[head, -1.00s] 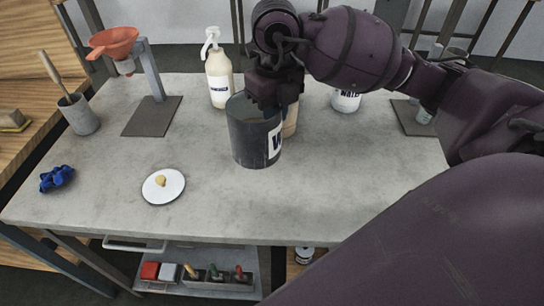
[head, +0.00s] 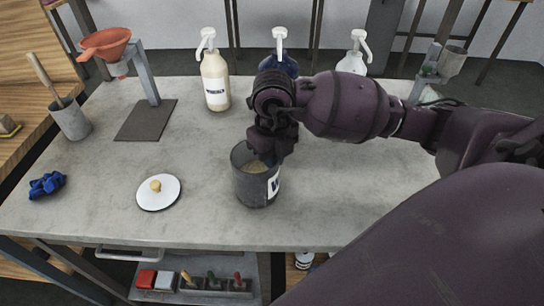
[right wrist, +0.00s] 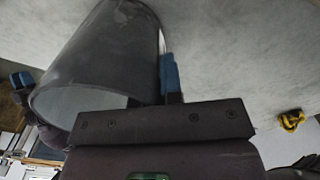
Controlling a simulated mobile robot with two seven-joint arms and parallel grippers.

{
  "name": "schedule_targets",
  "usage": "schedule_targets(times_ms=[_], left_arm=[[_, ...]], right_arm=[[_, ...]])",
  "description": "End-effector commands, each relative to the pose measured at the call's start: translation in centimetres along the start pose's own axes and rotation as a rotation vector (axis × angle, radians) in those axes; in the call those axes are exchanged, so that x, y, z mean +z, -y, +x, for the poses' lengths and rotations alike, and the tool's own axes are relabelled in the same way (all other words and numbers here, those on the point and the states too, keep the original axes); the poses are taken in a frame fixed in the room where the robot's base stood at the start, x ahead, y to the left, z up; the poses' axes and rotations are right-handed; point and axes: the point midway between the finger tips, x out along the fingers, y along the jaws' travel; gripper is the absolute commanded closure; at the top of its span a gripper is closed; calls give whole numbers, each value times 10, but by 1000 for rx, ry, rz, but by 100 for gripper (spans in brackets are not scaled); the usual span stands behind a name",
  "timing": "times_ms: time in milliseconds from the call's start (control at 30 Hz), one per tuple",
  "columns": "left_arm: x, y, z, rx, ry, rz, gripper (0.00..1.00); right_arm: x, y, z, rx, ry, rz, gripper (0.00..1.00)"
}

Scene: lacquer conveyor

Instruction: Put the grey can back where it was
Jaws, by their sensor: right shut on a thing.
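The grey can (head: 250,190) is at the front middle of the worktable in the head view, open at the top, with pale grainy contents inside and a white label on its right side. My right gripper (head: 266,158) is shut on its rim from behind. In the right wrist view the can (right wrist: 105,50) fills the upper left, beside a blue finger pad. The can looks upright, at or just above the tabletop; I cannot tell if it touches.
A white lid with a knob (head: 158,200) lies left of the can. Pump bottles, one cream (head: 215,85), stand at the back. A funnel stand (head: 145,120), a cup with a stick (head: 72,122) and a blue crumpled thing (head: 47,185) are at the left. Table between lid and can is bare.

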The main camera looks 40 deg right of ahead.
Motion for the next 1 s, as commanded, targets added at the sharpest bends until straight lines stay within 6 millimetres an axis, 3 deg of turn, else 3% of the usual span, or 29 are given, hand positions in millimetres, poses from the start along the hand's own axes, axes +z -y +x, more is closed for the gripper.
schedule_targets(times_ms=[367, 400, 567, 833, 1000], left_arm=[[-1, 0, 1, 1, -3, 3, 68], [-2, 0, 1, 1, -4, 4, 68], [-3, 0, 1, 1, -6, 4, 68], [-4, 0, 1, 1, -8, 4, 68], [-8, 1, 0, 1, -14, 3, 68]], right_arm=[[0, 0, 2, 0, 2, 0, 100], [0, 0, 3, -1, 1, 0, 90], [0, 0, 2, -1, 1, 0, 68], [0, 0, 1, 0, 1, 0, 68], [0, 0, -12, -1, 4, -1, 68]])
